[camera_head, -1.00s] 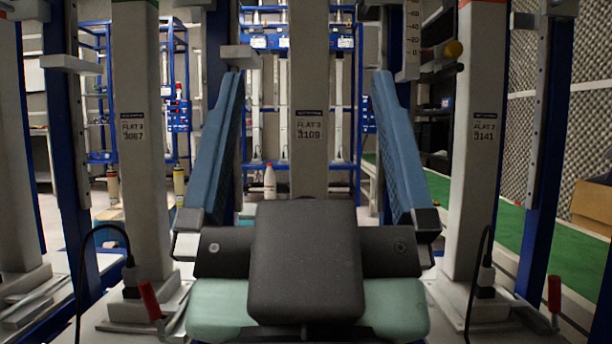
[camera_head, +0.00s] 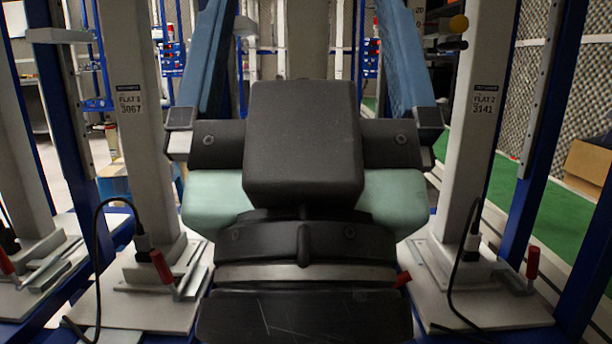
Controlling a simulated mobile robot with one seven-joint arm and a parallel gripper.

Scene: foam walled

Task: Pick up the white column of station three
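A white column (camera_head: 306,40) stands straight ahead between my gripper's fingers; its lower part and label are hidden behind the gripper's black body. My gripper (camera_head: 306,18) has two long blue padded fingers, spread wide with clear gaps to the middle column. Their tips run out of the top of the picture. I cannot tell how deep the column is between them.
Blue posts (camera_head: 535,150) flank the side columns. Black cables and red-handled clamps (camera_head: 532,262) stand on the column bases. A further white column (camera_head: 18,160) is at far left. A cardboard box (camera_head: 588,167) and green floor (camera_head: 553,212) lie at right.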

